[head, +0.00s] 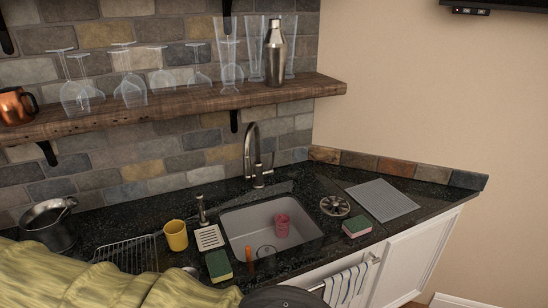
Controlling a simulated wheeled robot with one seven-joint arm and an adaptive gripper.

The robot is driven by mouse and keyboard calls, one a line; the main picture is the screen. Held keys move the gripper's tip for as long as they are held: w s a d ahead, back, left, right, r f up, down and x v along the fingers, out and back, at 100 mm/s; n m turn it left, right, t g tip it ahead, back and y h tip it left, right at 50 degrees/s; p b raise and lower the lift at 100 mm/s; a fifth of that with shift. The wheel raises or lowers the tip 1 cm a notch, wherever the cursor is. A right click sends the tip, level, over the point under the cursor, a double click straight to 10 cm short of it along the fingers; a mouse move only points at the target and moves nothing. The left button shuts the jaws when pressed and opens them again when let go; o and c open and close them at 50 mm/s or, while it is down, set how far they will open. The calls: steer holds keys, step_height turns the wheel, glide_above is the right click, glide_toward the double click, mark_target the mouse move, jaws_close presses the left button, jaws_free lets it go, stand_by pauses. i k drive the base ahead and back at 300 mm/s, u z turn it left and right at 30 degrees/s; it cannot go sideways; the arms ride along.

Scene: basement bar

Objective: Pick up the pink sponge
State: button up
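The pink sponge (357,227) lies on the dark counter to the right of the sink, in front of a grey ribbed mat. Its side is pink and its top is green. It looks free, with nothing on it. A second sponge, yellow with a green top (219,266), lies on the counter at the sink's left front corner. My gripper is not in view, so whether it is open or shut does not show.
The sink (236,222) holds a pink cup (281,226); an orange item (248,253) is near its front. A round metal piece (335,206) and the grey mat (382,200) lie near the pink sponge. A yellow cup (176,235) stands left. A shelf (170,105) holds glasses.

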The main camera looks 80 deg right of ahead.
mark_target(358, 225)
steer(key=u, duration=0.7)
steer(key=k, duration=2.9)
steer(key=z, duration=1.4)
